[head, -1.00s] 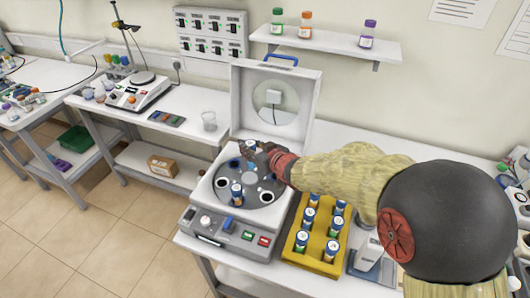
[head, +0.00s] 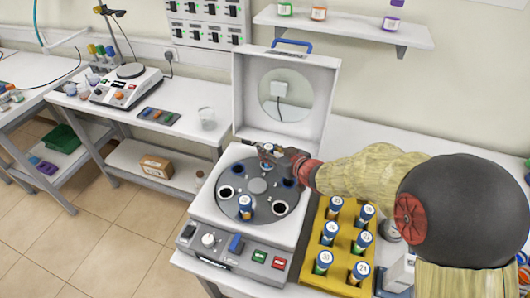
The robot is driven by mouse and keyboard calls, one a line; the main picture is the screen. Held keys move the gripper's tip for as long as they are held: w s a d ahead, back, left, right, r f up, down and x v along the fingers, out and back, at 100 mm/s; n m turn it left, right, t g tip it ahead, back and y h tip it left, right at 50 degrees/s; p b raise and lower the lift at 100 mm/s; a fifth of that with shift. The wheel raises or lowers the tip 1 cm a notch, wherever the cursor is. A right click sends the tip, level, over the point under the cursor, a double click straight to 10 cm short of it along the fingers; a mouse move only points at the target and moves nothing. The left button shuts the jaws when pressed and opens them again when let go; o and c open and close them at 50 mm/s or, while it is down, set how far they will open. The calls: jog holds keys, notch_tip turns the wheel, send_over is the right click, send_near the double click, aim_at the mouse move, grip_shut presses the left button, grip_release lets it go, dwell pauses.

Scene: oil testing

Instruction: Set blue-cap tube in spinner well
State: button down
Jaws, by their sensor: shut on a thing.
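The spinner is a white benchtop centrifuge (head: 204,206) with its lid (head: 322,95) standing open. Its grey round rotor (head: 258,186) has several dark wells around the rim. One blue tube with a white-topped cap (head: 245,207) stands in the front well. My gripper (head: 268,156) is over the back part of the rotor, shut on a small tube (head: 267,149) whose top shows between the fingers. The held tube's lower part is hidden, so I cannot tell whether it is inside a well. An empty well (head: 226,191) shows at the left of the rotor.
A yellow rack (head: 343,283) with several blue-capped tubes stands right of the centrifuge, beneath my arm. The raised lid stands close behind my gripper. A clear beaker (head: 208,119) and a hotplate (head: 127,85) are on the left bench.

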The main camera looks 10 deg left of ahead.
jog(key=shift+s+f, duration=0.25)
jog(key=shift+f, duration=0.05)
jog(key=shift+w, duration=0.15)
jog(key=c, duration=1.4)
grip_release()
